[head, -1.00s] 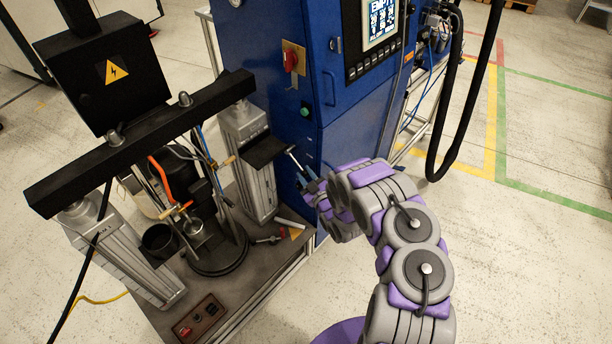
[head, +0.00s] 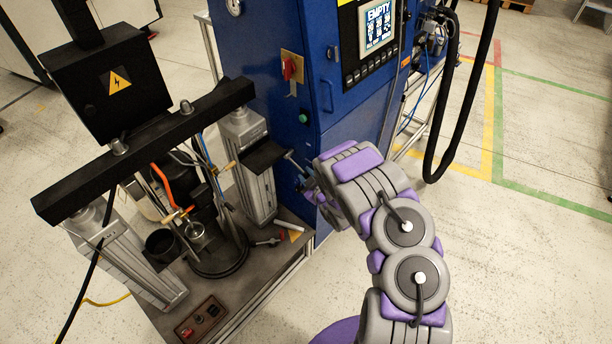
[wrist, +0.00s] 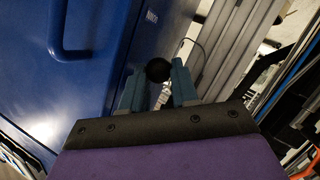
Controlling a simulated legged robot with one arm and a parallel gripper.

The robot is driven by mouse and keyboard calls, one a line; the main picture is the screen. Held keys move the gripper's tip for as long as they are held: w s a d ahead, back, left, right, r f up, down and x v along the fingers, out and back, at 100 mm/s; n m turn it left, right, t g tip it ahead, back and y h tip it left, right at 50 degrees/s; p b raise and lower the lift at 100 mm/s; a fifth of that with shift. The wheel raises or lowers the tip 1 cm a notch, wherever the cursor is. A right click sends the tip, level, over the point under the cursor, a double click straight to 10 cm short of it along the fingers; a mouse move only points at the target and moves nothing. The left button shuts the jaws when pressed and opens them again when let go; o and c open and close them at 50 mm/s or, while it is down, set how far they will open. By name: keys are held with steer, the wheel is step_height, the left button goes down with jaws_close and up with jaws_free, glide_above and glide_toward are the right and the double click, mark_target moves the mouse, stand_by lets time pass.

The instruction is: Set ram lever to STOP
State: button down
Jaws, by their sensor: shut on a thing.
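The ram lever (head: 297,164) is a thin light rod beside a black plate on the near side of the right-hand press column. My gripper (head: 305,184) is at the lever's right end, close to the blue cabinet. In the wrist view, a round black knob (wrist: 158,70) sits between the two blue-grey fingers of my gripper (wrist: 158,84). The fingers are shut on this knob. My wrist hides part of the gripper in the head view. I cannot read any STOP mark.
The blue cabinet (head: 265,70) stands right behind the lever, with a red rotary switch (head: 289,68) and a screen (head: 377,25). The drum press crossbar (head: 150,145) is at left. A control box (head: 201,318) sits on the base. Open floor lies at right.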

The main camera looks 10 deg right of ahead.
step_height(320, 180, up, 3)
steer(key=shift+r+n+g+h+p, duration=0.1)
steer(key=shift+n+g+h+p, duration=0.35)
steer(key=shift+g+p, duration=0.55)
steer(key=shift+r+g+h, duration=0.2)
steer(key=shift+g+h, duration=0.05)
steer(key=shift+g, duration=0.35)
steer(key=c, duration=1.2)
jaws_free()
steer(key=p+v, duration=1.2)
steer(key=v, duration=0.5)
steer(key=shift+r, duration=0.1)
